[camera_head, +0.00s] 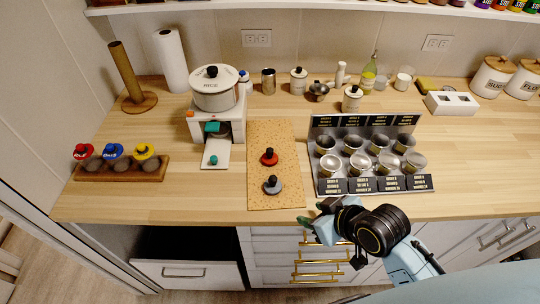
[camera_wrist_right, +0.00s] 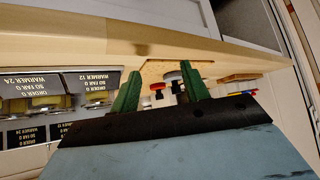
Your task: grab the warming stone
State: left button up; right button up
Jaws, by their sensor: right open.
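Nothing is plainly marked as the warming stone, and I cannot tell which piece it is. A grey piece with a black knob (camera_head: 272,185) sits near the front of a speckled tan board. A red piece with a black knob (camera_head: 269,157) sits behind it. In the right wrist view the grey piece (camera_wrist_right: 172,76) and the red piece (camera_wrist_right: 157,87) show beyond the fingers, apart from them. My right gripper (camera_head: 321,215) is open and empty at the counter's front edge, right of the board. Its green fingers (camera_wrist_right: 160,70) show from the wrist. My left gripper is not in view.
The tan board (camera_head: 259,134) lies mid-counter. A metal rack (camera_head: 320,184) with several cups and black order cards stands right of it. A rice cooker (camera_head: 214,88) stands behind left. A wooden tray (camera_head: 152,169) with coloured caps lies left.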

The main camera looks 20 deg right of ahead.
jog(key=w+d+r+t+y, duration=0.1)
jog(key=w+r+t+y, duration=0.1)
jog(key=w+r+t, duration=0.35)
jog(key=g, duration=0.1)
send_near(273, 152)
jog(key=shift+w+a+f+n, duration=0.15)
jog(key=shift+w+a, duration=0.1)
jog(key=shift+w, duration=0.35)
jog(key=shift+w+a+f+n, duration=0.1)
jog(key=shift+w+a+n, duration=0.1)
jog(key=shift+w, duration=0.35)
jog(key=shift+g, duration=0.25)
jog(key=shift+x, duration=3.2)
jog(key=shift+f, duration=0.1)
jog(key=shift+s, duration=0.1)
grip_shut()
